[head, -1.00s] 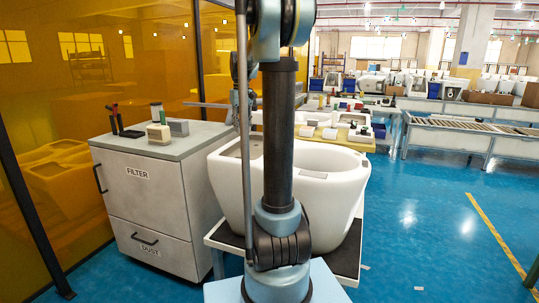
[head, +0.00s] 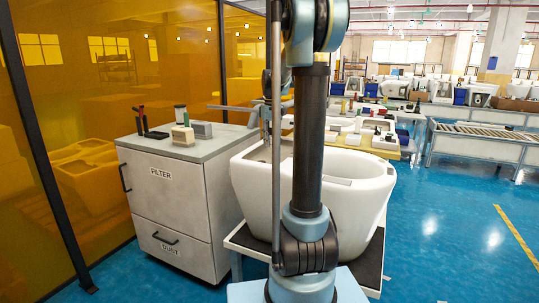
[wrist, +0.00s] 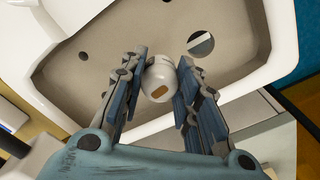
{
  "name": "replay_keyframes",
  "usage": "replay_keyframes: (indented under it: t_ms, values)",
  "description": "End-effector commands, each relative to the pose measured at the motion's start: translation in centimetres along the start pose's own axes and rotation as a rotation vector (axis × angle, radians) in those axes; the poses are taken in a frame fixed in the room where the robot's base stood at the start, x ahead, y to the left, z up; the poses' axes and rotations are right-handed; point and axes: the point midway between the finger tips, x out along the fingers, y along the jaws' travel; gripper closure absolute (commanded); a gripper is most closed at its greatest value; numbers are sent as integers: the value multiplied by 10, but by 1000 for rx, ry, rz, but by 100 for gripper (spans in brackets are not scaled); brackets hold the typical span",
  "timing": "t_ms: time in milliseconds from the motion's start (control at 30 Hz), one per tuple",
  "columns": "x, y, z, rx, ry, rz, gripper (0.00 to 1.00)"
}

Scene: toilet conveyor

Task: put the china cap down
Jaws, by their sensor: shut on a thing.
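The china cap (wrist: 160,82) is a small white rounded piece with a brown patch, between the fingers of my gripper (wrist: 161,70) in the wrist view. My gripper is shut on it. Behind it is the grey-beige recess of a white ceramic toilet piece (wrist: 232,22), with a large round hole (wrist: 201,44) right of the cap and smaller dark holes. I cannot tell the cap's height above the recess. In the head view the toilet piece (head: 258,195) stands on a dark-topped stand; my arm partly covers it, and the cap cannot be made out.
A grey cabinet (head: 165,205) marked FILTER and DUST stands left, with a beige block (head: 183,135) and small tools on top. Behind is a table (head: 408,146) with more parts. A roller conveyor (head: 490,137) stands right. Blue floor is open at right.

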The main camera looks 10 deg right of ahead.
Motion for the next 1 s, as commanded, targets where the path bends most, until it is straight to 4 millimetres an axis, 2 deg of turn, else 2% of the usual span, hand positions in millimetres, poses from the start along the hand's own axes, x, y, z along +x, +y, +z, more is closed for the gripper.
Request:
replay_keyframes:
  t_ms: [267, 500, 867, 900, 967, 1000]
  values:
    - [20, 0, 0, 0, 0, 0, 94]
    - [50, 0, 0, 0, 0, 0, 94]
    - [55, 0, 0, 0, 0, 0, 94]
    - [55, 0, 0, 0, 0, 0, 66]
    - [55, 0, 0, 0, 0, 0, 53]
    - [55, 0, 0, 0, 0, 0, 51]
